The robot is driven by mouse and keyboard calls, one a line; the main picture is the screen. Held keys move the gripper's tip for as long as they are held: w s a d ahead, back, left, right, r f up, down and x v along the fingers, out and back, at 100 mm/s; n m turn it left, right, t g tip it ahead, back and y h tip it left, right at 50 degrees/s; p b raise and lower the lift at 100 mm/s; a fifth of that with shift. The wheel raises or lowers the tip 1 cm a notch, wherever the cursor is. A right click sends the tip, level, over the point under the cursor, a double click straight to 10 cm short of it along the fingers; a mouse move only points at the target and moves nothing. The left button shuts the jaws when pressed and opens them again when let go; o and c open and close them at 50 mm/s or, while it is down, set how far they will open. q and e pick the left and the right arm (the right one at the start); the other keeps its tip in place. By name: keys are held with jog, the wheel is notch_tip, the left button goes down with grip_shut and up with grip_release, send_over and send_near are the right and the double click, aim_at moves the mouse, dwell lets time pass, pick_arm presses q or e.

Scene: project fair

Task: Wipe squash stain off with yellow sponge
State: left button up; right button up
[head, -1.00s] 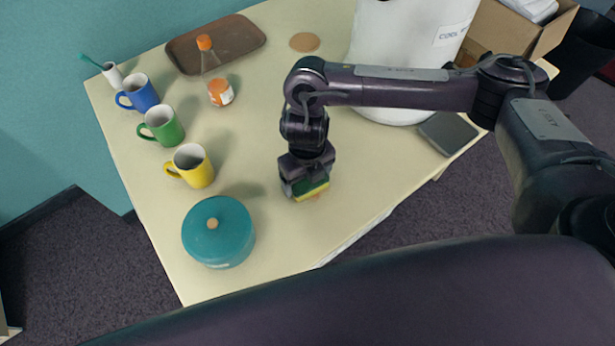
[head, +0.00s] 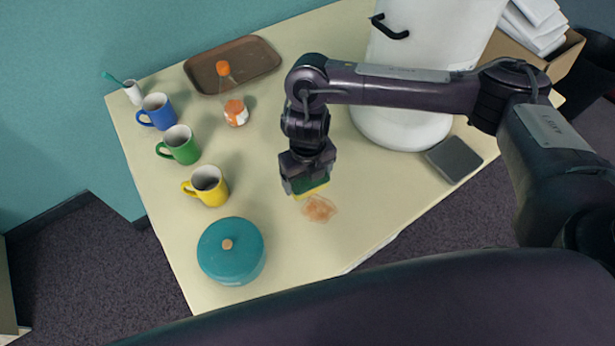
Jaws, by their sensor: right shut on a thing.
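An orange-brown squash stain (head: 319,208) lies on the cream tabletop, in the middle of the picture towards the table's front edge. My right gripper (head: 306,180) is shut on the yellow sponge (head: 312,191), which has a dark green upper side. The sponge is just beyond and slightly left of the stain in the picture. The stain shows almost whole. I cannot tell whether the sponge touches the table. My left gripper is not in view.
Blue (head: 157,111), green (head: 179,145) and yellow (head: 208,186) mugs and a teal lidded pot (head: 231,251) line the left side. An orange-capped bottle (head: 236,112) and brown tray (head: 233,66) are behind. A white cooler (head: 405,115) and dark flat square (head: 454,159) stand right.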

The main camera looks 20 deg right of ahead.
jog(key=shift+w+r+p, duration=0.1)
jog(key=shift+r+p, duration=0.45)
jog(key=shift+r, duration=0.6)
